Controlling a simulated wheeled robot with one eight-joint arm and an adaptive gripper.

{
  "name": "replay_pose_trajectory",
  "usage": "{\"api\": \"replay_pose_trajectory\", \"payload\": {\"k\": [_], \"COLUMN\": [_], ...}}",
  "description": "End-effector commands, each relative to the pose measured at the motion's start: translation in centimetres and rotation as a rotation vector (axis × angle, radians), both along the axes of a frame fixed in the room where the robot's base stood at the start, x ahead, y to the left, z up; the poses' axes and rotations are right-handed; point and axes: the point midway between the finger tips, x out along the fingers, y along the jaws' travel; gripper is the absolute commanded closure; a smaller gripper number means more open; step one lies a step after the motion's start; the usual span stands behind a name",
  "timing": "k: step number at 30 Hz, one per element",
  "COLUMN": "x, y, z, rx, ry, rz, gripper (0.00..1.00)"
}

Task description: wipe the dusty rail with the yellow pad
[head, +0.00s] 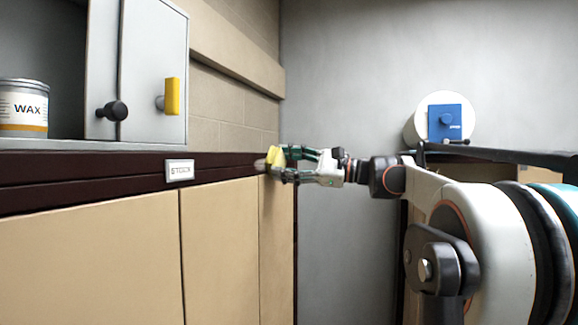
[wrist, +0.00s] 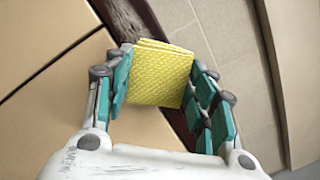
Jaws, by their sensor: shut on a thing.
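The yellow pad (wrist: 160,75) is a textured, folded-looking square held between the teal-padded fingers of my gripper (wrist: 160,85). In the head view my gripper (head: 277,166) is shut on the pad (head: 273,155) at the right end of the dark brown rail (head: 90,180). The rail runs along the top of the tan cabinet front. In the wrist view a rough grey-brown dusty patch (wrist: 123,18) shows on the rail just beyond the pad. A small greyish patch also shows left of the pad in the head view. I cannot tell whether the pad touches the rail.
A white label (head: 180,170) sits on the rail. Above are a WAX tin (head: 23,108) and a grey cabinet door (head: 155,60) with a black knob and yellow block. A dark shelf (head: 500,155) at right bears a white round thing and blue block.

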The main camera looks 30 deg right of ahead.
Motion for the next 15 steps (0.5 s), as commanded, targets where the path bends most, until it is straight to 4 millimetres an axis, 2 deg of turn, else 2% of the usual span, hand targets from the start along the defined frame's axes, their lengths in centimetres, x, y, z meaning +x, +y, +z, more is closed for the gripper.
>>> {"api": "replay_pose_trajectory", "payload": {"k": [15], "x": [-1.9], "y": [2.5], "z": [0.0], "rx": [0.0], "ry": [0.0], "rz": [0.003], "gripper": [0.68]}}
